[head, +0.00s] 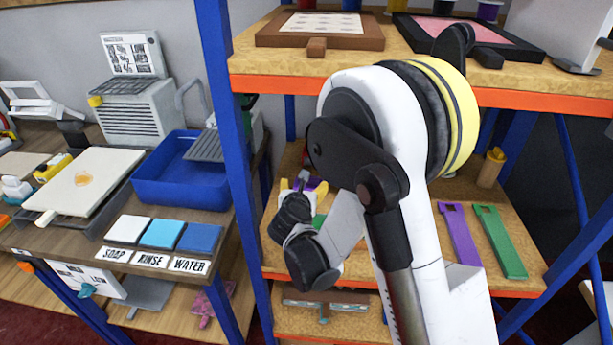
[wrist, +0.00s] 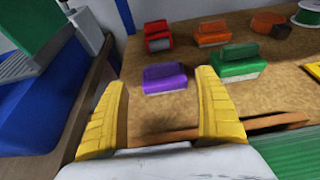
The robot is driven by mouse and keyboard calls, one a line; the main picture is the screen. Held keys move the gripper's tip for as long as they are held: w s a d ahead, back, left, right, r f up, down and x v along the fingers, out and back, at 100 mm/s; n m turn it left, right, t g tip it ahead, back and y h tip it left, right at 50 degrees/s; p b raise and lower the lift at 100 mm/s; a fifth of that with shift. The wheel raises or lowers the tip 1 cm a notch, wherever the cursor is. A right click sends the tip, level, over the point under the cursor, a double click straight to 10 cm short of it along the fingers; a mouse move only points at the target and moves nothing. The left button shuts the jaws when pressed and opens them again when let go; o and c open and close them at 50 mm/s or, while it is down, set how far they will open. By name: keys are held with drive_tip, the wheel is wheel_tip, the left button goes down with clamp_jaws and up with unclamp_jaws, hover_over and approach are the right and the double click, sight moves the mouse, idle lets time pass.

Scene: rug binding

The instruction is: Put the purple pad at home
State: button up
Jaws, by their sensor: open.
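A purple pad (wrist: 165,74), a small block with a pale lower part, sits on the tan shelf board in the wrist view. My gripper (wrist: 161,80) is open, with its two yellow fingers spread to the left and right of the pad in the picture. The pad appears ahead of the fingers, and nothing is held between them. In the head view a bit of purple (head: 319,186) shows beside my wrist, and my arm hides most of the gripper. I cannot tell which place is the pad's home.
Red (wrist: 157,37), orange (wrist: 212,33) and green (wrist: 238,61) blocks stand behind and right of the pad. A blue post (head: 222,130) and upper shelf edge (head: 270,84) bound the space. A blue tray (head: 165,185) stands left.

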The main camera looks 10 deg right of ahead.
drive_tip(key=shift+s+a+r, duration=0.25)
drive_tip(key=shift+s+r, duration=0.05)
drive_tip(key=shift+s, duration=0.2)
drive_tip(key=shift+s+r, duration=0.2)
drive_tip(key=shift+r, duration=0.1)
wheel_tip(320, 180, up, 14)
drive_tip(key=n+t+y, duration=0.1)
drive_tip(key=n+t, duration=0.3)
drive_tip(key=n, duration=0.3)
drive_tip(key=s+a+r+n+y, duration=0.3)
drive_tip(key=r+n+y, duration=0.15)
drive_tip(key=n, duration=0.35)
drive_tip(key=s+a+r+n+y, duration=0.3)
drive_tip(key=a+r+n, duration=0.15)
drive_tip(key=n, duration=0.45)
drive_tip(key=s+d+f+n+g+h, duration=0.1)
drive_tip(key=s+d+f+n+g, duration=0.2)
drive_tip(key=s, duration=0.5)
drive_tip(key=s+d+f+n+g+h, duration=0.1)
drive_tip(key=s+d+f+n+g, duration=0.2)
drive_tip(key=s+f+n, duration=0.3)
drive_tip(key=s+d+f+n+g+h, duration=0.2)
drive_tip(key=s+d+f+n+g, duration=0.1)
drive_tip(key=s+n, duration=0.4)
drive_tip(key=s+d+f, duration=0.1)
drive_tip(key=s+d, duration=0.1)
drive_tip(key=shift+s+f+g, duration=0.2)
drive_tip(key=shift+s+g, duration=0.2)
drive_tip(key=shift+d, duration=0.1)
